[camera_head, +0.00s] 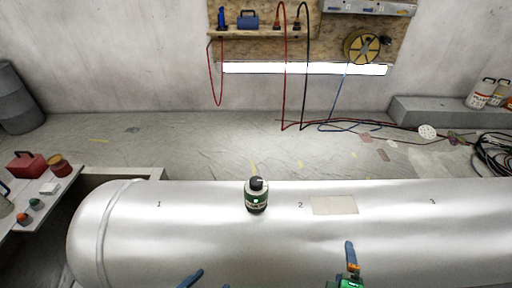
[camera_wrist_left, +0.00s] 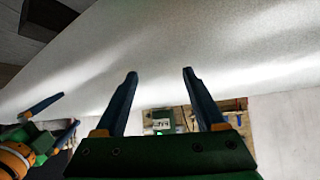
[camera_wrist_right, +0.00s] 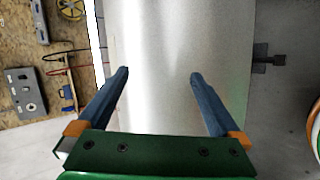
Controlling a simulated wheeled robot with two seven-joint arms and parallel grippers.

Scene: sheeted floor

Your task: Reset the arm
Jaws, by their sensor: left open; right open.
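My right gripper (camera_head: 350,262) shows at the lower edge of the head view, over the front of the silver tank (camera_head: 150,245). In the right wrist view its two blue fingers (camera_wrist_right: 160,85) are apart with nothing between them, and the tank's surface lies beyond. My left gripper (camera_head: 205,282) shows only as blue fingertips at the bottom edge of the head view. In the left wrist view its fingers (camera_wrist_left: 160,85) are spread and empty. A dark bottle with a green and white label (camera_head: 257,196) stands upright on the tank between the marks 1 and 2.
A beige patch (camera_head: 334,205) lies on the tank beside the mark 2. A side table (camera_head: 50,200) at the left holds a red box (camera_head: 27,165) and small jars. Cables (camera_head: 495,152) lie on the floor at the right. The sheeted floor behind the tank is mostly clear.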

